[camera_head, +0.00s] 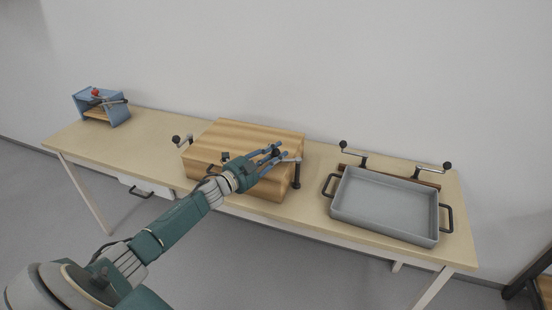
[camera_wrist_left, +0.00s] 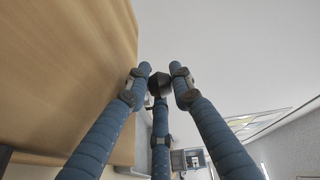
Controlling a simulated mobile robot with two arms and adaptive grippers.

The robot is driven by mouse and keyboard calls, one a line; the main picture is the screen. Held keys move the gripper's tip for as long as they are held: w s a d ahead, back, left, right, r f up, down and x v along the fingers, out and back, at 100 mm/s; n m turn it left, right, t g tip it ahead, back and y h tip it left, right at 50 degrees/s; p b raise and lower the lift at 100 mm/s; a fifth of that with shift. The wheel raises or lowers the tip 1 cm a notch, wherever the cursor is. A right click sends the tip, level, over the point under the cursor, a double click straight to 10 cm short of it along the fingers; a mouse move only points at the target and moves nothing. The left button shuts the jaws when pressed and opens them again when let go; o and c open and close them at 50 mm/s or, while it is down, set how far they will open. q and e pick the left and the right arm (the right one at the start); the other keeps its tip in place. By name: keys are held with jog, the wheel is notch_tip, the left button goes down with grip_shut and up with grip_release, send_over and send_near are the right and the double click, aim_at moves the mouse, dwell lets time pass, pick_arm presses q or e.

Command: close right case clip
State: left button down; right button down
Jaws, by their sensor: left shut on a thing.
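The wooden case (camera_head: 250,133) sits on the table with its lid down. The right case clip (camera_head: 293,159) stands at the case's right end, with a dark post and a light arm pointing left over the wood. My left gripper (camera_head: 275,152) reaches across the case front from the lower left. It is shut on the clip's black knob, which shows between the blue fingertips in the left wrist view (camera_wrist_left: 160,84). The left clip (camera_head: 182,140) stands out at the case's left end. My fingers and arm hide part of the case front. My right gripper is not in view.
A grey tray (camera_head: 385,204) with black handles stands to the right, with two knobbed clamps (camera_head: 364,158) behind it. A blue holder (camera_head: 116,112) with a red item stands at the far left. The table (camera_head: 150,148) is clear between holder and case.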

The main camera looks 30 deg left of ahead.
pick_arm(q)
jog(key=shift+d+r, duration=0.1)
jog(key=shift+r, duration=0.05)
jog(key=c, duration=1.5)
grip_release()
jog(key=shift+d, duration=0.1)
jog(key=shift+s+a, duration=0.2)
jog(key=shift+s, duration=0.15)
jog(key=s, duration=0.3)
jog(key=s+a, duration=0.1)
jog(key=s, duration=0.3)
jog(key=s+a, duration=0.1)
jog(key=s, duration=0.3)
